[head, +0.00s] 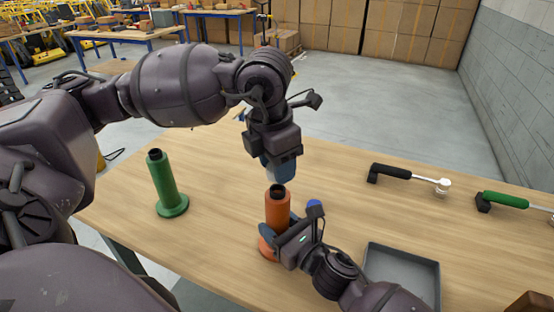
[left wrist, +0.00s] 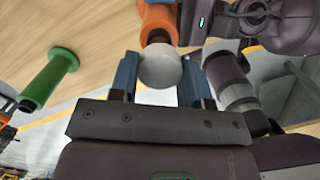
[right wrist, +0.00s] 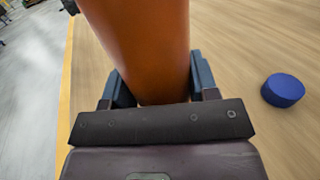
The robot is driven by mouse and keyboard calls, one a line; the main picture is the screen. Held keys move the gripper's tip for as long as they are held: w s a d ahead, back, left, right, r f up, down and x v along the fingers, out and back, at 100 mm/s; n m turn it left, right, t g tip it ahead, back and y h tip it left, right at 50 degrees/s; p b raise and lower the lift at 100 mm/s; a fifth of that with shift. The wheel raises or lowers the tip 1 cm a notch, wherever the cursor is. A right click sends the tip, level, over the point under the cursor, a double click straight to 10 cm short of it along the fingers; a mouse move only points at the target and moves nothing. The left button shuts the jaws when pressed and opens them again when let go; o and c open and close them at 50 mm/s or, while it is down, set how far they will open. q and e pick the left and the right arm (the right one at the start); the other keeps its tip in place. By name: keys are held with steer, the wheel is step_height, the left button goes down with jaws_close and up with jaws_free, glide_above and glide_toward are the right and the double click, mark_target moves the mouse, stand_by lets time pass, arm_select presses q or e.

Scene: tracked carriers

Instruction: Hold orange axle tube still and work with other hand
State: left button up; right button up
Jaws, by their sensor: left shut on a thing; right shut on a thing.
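The orange axle tube (head: 277,208) stands upright on its flanged foot on the wooden table, with a dark opening at its top. My right gripper (head: 283,236) is shut around its lower part; the right wrist view shows the tube (right wrist: 142,45) between the fingers. My left gripper (head: 280,178) is just above the tube, pointing down. It is shut on a pale grey rounded part (left wrist: 160,68), which lies near the tube's mouth in the left wrist view (left wrist: 159,18). I cannot tell whether the part touches the tube.
A green tube (head: 164,182) stands at the left. A blue disc (head: 315,208) lies beside the orange tube. A grey tray (head: 402,262) is at the front right. A black-handled tool (head: 405,176) and a green-handled tool (head: 503,200) lie farther right.

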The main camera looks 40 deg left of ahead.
mark_target(278, 188)
arm_select(q)
steer(key=shift+f+n, duration=0.5)
steer(key=shift+f, duration=0.25)
stand_by(0.5)
steer(key=shift+f, duration=1.45)
stand_by(0.6)
steer(key=o, duration=1)
steer(key=r, duration=0.4)
steer(key=s+r, duration=0.1)
steer(key=r, duration=0.7)
steer(key=shift+s+a, duration=0.2)
